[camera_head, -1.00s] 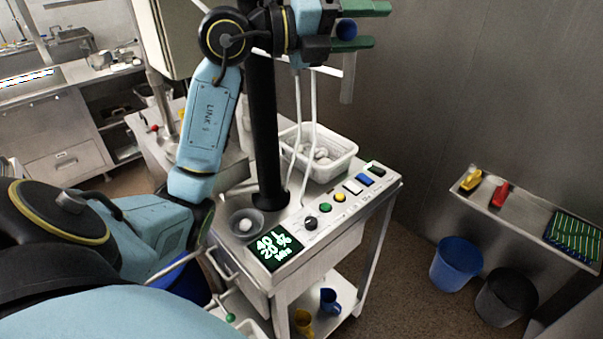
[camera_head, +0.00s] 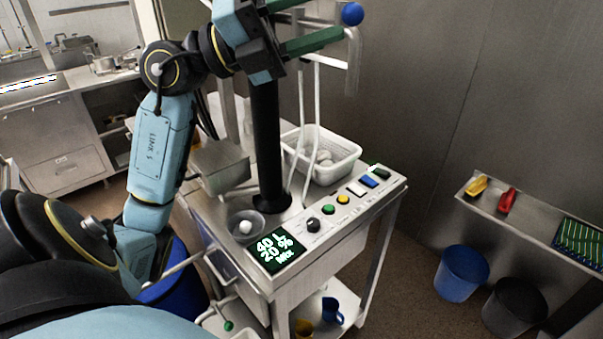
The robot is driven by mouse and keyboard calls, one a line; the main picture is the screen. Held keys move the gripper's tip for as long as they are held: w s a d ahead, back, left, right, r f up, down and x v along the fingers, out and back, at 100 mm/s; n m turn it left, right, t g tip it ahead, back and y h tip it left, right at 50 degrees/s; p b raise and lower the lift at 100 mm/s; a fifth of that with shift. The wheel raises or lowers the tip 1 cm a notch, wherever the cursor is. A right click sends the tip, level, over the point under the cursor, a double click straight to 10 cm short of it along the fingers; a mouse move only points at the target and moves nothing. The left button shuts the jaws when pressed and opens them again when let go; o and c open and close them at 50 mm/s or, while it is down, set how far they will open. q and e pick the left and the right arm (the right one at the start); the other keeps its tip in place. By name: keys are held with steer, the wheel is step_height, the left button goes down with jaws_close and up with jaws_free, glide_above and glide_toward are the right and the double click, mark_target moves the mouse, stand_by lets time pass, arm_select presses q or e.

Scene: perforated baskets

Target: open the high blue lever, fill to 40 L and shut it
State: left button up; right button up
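The blue ball knob (camera_head: 352,13) of the high lever stands at the top, at the end of a metal arm (camera_head: 353,62) above the cart. My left gripper (camera_head: 318,20) has green fingers spread apart, with nothing between them. It is to the left of the blue knob, apart from it. The display (camera_head: 274,252) on the cart panel reads 40 L and 20 %; its third line is too small to read surely. The upper end of the lever is partly cut off by the frame. My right gripper is not in view.
The cart panel has a black dial (camera_head: 313,224) and several coloured buttons. A white perforated basket (camera_head: 345,168) stands behind them, and a small bowl (camera_head: 258,219) near the display. A wall shelf (camera_head: 530,218) holds a yellow and a red item, above a blue bucket (camera_head: 460,285).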

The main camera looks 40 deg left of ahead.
arm_select(q)
steer(key=w+a+f+n+t+y, duration=0.25)
steer(key=f+n+t+y, duration=0.3)
steer(key=n+y, duration=0.65)
steer(key=w+a+f+n+t+y, duration=0.2)
steer(key=a+f+n+t+y, duration=0.4)
steer(key=n, duration=1)
steer(key=d+f+n+g+y, duration=0.1)
steer(key=f+n+g, duration=0.1)
steer(key=f+g, duration=0.3)
steer(key=s+d+f+n+g+y, duration=0.1)
steer(key=f+g, duration=0.5)
steer(key=f, duration=0.8)
steer(key=shift+s+d+f+n+y, duration=0.2)
steer(key=shift+d+f+n+y, duration=0.1)
steer(key=shift+d+n+y, duration=0.55)
steer(key=shift+a, duration=0.1)
steer(key=shift+c, duration=0.3)
